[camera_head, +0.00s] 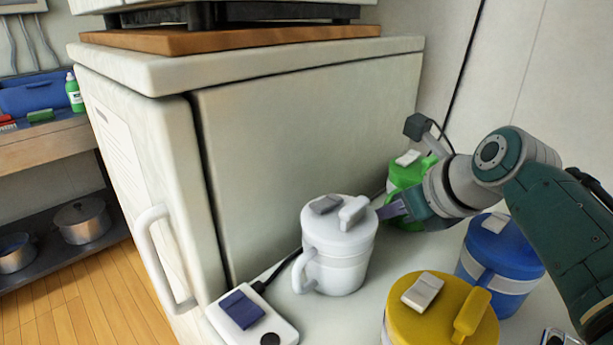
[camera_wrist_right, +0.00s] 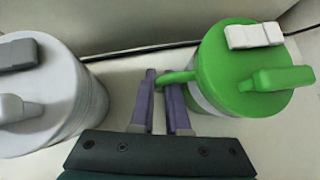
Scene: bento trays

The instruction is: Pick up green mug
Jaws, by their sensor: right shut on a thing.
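The green mug (camera_head: 402,178) has a green lid with a pale block on top and stands upright on the white surface behind my right gripper, partly hidden by it in the head view. In the right wrist view, the green mug (camera_wrist_right: 222,70) is at the right, with its handle pointing left. My right gripper (camera_head: 390,209) reaches in from the right. In the right wrist view, the purple fingers of the right gripper (camera_wrist_right: 161,85) are shut on the mug's green handle, one finger on either side. My left gripper is not in view.
A white mug (camera_head: 338,245) stands close left of the gripper; it also shows in the wrist view (camera_wrist_right: 70,95). A blue mug (camera_head: 505,250) and a yellow mug (camera_head: 430,310) stand nearer. A white device (camera_head: 275,325) lies front left. A white cabinet (camera_head: 300,150) rises behind.

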